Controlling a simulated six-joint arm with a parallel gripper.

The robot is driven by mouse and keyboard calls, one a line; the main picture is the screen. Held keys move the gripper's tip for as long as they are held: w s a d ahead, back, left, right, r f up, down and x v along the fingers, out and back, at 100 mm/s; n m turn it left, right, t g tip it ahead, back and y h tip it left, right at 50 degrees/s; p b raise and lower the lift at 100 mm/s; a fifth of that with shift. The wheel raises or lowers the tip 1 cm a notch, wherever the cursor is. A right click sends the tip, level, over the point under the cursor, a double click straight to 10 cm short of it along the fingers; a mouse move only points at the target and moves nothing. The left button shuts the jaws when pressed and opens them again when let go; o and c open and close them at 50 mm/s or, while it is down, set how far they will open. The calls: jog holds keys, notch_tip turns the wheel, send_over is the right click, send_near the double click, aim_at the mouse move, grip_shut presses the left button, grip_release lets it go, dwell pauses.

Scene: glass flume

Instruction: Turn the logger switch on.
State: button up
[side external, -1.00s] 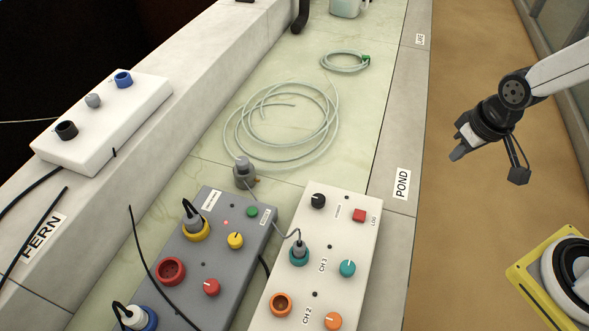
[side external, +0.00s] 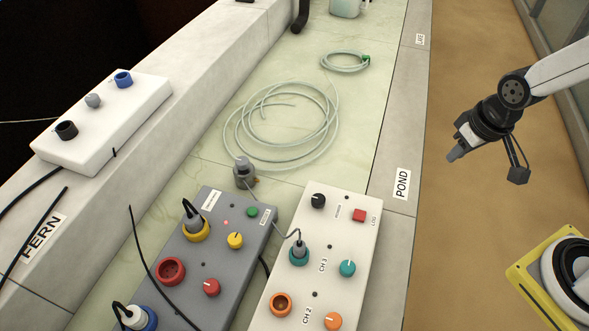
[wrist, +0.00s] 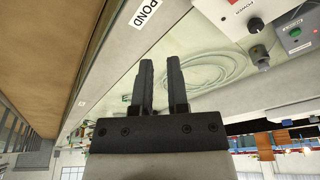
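A white box (side external: 336,232) stands on the pale bench at the front of the side view. No part in view is clearly labelled as a logger switch. In the wrist view, the white box (wrist: 212,8) and its black knob (wrist: 255,24) show at the upper right. My gripper (side external: 456,153) hangs in the air over the brown floor, right of the bench and away from the box. In the wrist view, its two fingers (wrist: 160,88) are apart with nothing between them.
A grey box (side external: 200,262) with plugs and knobs stands left of the white box. A grey plug (side external: 244,172) stands behind them. A coiled hose (side external: 282,125) lies farther back. Another white box (side external: 102,118) sits on the left ledge. The stone edge marked POND (side external: 401,184) borders the bench.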

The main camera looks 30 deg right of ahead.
jog(key=o, duration=0.7)
jog(key=shift+w+a+n, duration=0.25)
jog(key=shift+w+n, duration=0.05)
jog(key=shift+w, duration=0.05)
jog(key=shift+o, duration=0.2)
jog(key=w+a+f+n+g, duration=0.1)
jog(key=w+a+f+n, duration=0.2)
jog(key=w+a+n, duration=0.6)
jog(key=shift+a+f, duration=0.35)
jog(key=n+g, duration=0.2)
jog(key=n, duration=0.6)
send_near(318, 199)
jog(key=shift+s+d+f, duration=0.15)
jog(key=shift+d+f, duration=0.25)
jog(key=shift+d, duration=0.05)
jog(key=shift+a+f, duration=0.3)
jog(key=shift+a, duration=0.15)
jog(key=shift+f, duration=0.1)
jog(key=shift+f, duration=3.75)
